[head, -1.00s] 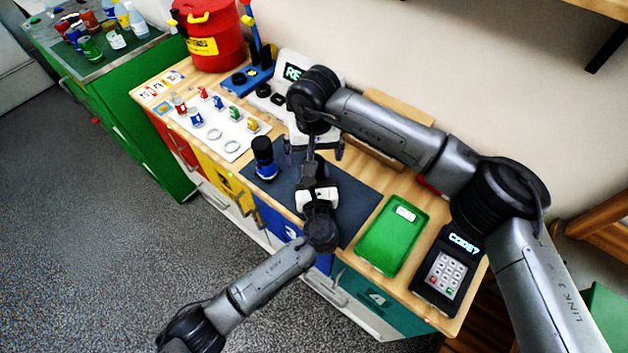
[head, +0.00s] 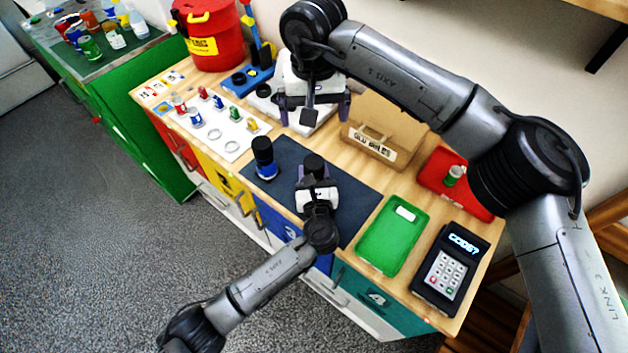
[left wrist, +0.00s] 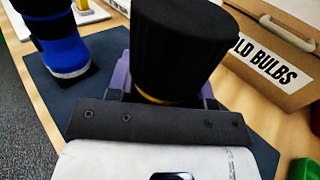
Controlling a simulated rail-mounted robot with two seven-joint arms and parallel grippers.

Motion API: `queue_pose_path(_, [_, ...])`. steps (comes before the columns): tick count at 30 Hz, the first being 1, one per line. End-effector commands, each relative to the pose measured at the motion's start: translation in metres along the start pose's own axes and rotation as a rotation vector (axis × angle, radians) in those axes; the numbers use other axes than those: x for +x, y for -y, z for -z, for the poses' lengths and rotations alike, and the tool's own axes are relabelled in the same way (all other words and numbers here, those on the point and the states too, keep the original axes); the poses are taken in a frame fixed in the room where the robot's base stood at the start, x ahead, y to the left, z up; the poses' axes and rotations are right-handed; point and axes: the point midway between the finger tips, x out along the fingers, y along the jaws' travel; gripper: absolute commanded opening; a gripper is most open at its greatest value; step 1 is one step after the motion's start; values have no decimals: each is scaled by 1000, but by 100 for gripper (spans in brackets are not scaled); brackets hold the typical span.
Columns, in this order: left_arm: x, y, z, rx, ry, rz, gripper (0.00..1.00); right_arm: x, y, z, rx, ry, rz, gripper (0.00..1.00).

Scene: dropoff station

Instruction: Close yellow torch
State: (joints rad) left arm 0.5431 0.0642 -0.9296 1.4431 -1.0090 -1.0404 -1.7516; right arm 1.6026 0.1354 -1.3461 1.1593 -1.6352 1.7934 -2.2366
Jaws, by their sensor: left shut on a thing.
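My left gripper (head: 314,183) is shut on the yellow torch (head: 314,163), which stands upright over the dark mat (head: 355,205). In the left wrist view the torch (left wrist: 180,45) shows a wide black top with a thin yellow ring below it. Its lower part is hidden by the gripper, and I cannot tell whether the top is fully seated. My right gripper (head: 314,108) is above and behind the torch, its purple fingers wide apart. A small dark piece shows between them; I cannot tell what it is. The right gripper is apart from the torch.
A blue torch (head: 264,160) with a black top stands left on the mat. Behind are a cardboard OLD BULBS box (head: 384,132) and a white board (head: 225,135) with small parts. To the right are a green tray (head: 385,245), a red tray (head: 432,165) and a keypad (head: 450,270).

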Motion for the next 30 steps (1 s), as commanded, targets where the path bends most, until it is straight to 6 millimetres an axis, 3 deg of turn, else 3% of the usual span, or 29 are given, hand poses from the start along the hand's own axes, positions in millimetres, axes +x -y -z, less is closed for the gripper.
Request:
queue_pose_path(7, [0, 0, 1, 0, -1, 0, 0, 0, 0, 0, 0, 0, 0, 100])
queue_pose_path(8, [0, 0, 1, 0, -1, 0, 50, 0, 0, 0, 0, 0, 0, 100])
queue_pose_path(16, [0, 0, 0, 0, -1, 0, 75, 0, 0, 0, 0, 0, 0, 100])
queue_pose_path(25, [-2, 0, 0, 0, -1, 0, 76, -1, 0, 0, 0, 0, 1, 100])
queue_pose_path(30, [-22, 0, 0, 0, -2, 2, 76, -5, 0, 0, 0, 0, 1, 100])
